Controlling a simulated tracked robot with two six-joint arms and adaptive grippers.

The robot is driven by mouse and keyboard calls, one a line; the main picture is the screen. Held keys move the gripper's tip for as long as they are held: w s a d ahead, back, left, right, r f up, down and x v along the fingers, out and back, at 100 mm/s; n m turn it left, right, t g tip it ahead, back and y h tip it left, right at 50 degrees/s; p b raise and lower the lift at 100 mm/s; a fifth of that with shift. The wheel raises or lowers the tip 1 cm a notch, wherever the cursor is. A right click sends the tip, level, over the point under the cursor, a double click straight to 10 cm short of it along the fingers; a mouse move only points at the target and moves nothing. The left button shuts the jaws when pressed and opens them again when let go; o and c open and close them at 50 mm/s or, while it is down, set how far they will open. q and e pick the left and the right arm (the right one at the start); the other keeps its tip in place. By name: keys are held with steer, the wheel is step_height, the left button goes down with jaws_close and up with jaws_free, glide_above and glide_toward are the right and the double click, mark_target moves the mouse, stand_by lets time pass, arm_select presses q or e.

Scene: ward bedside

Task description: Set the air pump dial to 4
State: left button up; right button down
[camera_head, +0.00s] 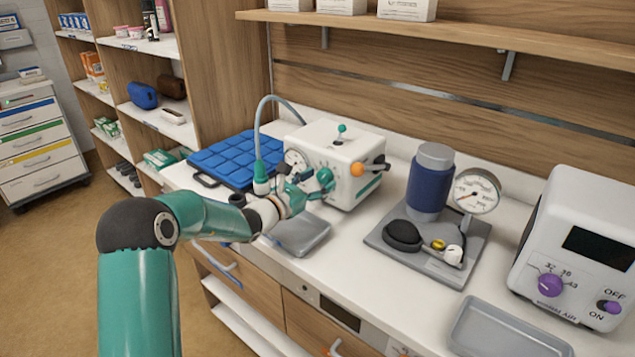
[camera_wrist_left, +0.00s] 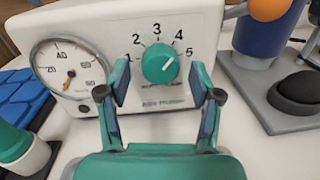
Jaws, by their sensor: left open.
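The air pump is a white box (camera_head: 335,150) on the counter; it also fills the top of the left wrist view (camera_wrist_left: 205,18). Its round teal dial (camera_wrist_left: 160,64) has numbers from 1 upward around it. My right gripper is not in view.
A pressure gauge (camera_wrist_left: 70,67) is left of the dial. An orange knob (camera_head: 357,169) sticks out of the pump's side. A blue segmented pad (camera_head: 225,160), a grey tray (camera_head: 300,237), a blue cylinder with gauge (camera_head: 430,185) and a warmer-like unit with purple knobs (camera_head: 590,240) stand around.

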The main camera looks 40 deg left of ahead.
arm_select(q)
steer(key=s, duration=0.4)
steer(key=s+a, duration=0.1)
steer(key=s, duration=0.7)
steer(key=shift+a+f, duration=0.15)
steer(key=shift+a, duration=0.2)
